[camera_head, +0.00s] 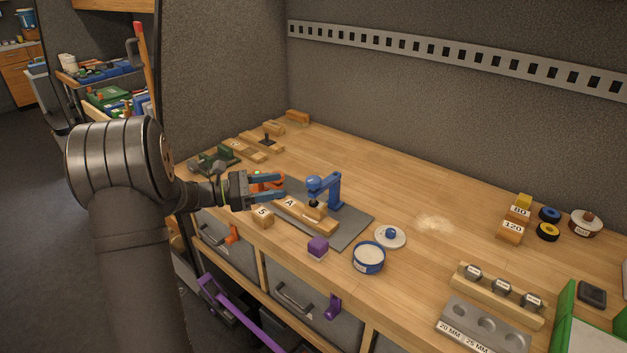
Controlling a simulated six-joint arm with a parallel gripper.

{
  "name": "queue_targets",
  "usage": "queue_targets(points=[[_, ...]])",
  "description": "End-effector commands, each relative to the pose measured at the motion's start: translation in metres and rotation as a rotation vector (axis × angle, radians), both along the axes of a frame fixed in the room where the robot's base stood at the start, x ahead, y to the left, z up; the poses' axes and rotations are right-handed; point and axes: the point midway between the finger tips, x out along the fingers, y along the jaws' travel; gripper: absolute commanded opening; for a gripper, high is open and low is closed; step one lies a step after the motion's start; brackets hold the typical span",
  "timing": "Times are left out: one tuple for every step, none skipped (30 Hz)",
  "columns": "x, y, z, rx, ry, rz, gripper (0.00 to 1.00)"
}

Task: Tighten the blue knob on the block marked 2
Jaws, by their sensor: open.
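A blue clamp-like fixture (334,192) stands on a dark grey plate (352,228) on the bench, with a rounded blue knob (314,183) on its left side. I cannot make out a block marked 2. My gripper (283,191) is open, with blue fingers pointing right, left of the blue fixture and apart from it. An orange thing (266,181) shows by the fingers; I cannot tell whether it lies behind them.
Wooden blocks marked 80 and 120 (511,226) are farther right. The bench middle behind the lid is mostly clear.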

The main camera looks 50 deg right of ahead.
Motion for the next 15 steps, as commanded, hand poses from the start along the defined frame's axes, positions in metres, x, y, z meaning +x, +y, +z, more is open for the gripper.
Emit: queue_targets(points=[[-0.009, -0.010, 0.000, 0.000, 0.000, -0.004, 0.57], [-0.013, -0.015, 0.000, 0.001, -0.001, -0.004, 0.57], [-0.018, -0.022, 0.000, 0.000, 0.000, -0.004, 0.57], [-0.022, -0.028, 0.000, 0.000, 0.000, -0.004, 0.57], [-0.025, -0.033, 0.000, 0.001, -0.001, -0.003, 0.57], [-0.031, -0.040, 0.000, 0.001, -0.001, -0.005, 0.57], [-0.035, -0.045, 0.000, 0.001, -0.001, -0.004, 0.57], [-0.038, -0.050, 0.000, 0.001, -0.001, -0.003, 0.57], [-0.043, -0.056, 0.000, 0.000, -0.001, -0.004, 0.57], [-0.046, -0.060, 0.000, 0.000, -0.001, -0.003, 0.57], [-0.048, -0.064, 0.000, 0.000, -0.001, -0.003, 0.57], [-0.052, -0.069, 0.000, 0.000, -0.001, -0.002, 0.57], [-0.054, -0.072, 0.000, 0.000, -0.001, -0.002, 0.57], [-0.056, -0.075, 0.000, -0.001, -0.001, -0.002, 0.57], [-0.059, -0.078, 0.000, 0.000, -0.001, -0.002, 0.57]])
